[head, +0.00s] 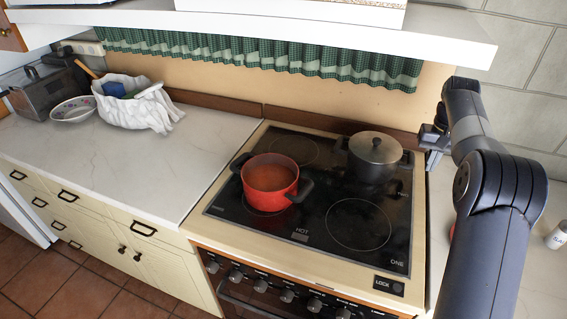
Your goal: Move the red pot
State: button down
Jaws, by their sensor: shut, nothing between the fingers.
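The red pot (270,185) stands upright on the front left part of the black glass cooktop (318,232). It is open on top, has dark handles at both sides, and holds something reddish-orange. My gripper (428,140) is to the right of the dark lidded pot at the back right, raised near the wall and well away from the red pot. It is small in view and partly hidden by my arm; it is shut, and I see nothing held in it.
A dark pot with a metal lid (375,152) stands on the back right of the cooktop. The left counter (110,155) has free room in front of a white cloth (135,105), a bowl (73,109) and a toaster (42,92). A shelf (300,30) overhangs the stove.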

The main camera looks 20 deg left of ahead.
aim_at(271, 181)
jog(key=k+j+z, duration=0.15)
jog(key=k+j, duration=0.6)
jog(key=j, duration=0.15)
jog(key=i+j, duration=0.1)
jog(key=j, duration=0.45)
jog(key=i+j+z, duration=0.1)
jog(key=j, duration=0.4)
jog(key=j+z, duration=0.1)
jog(key=j, duration=0.45)
jog(key=i+j, duration=0.35)
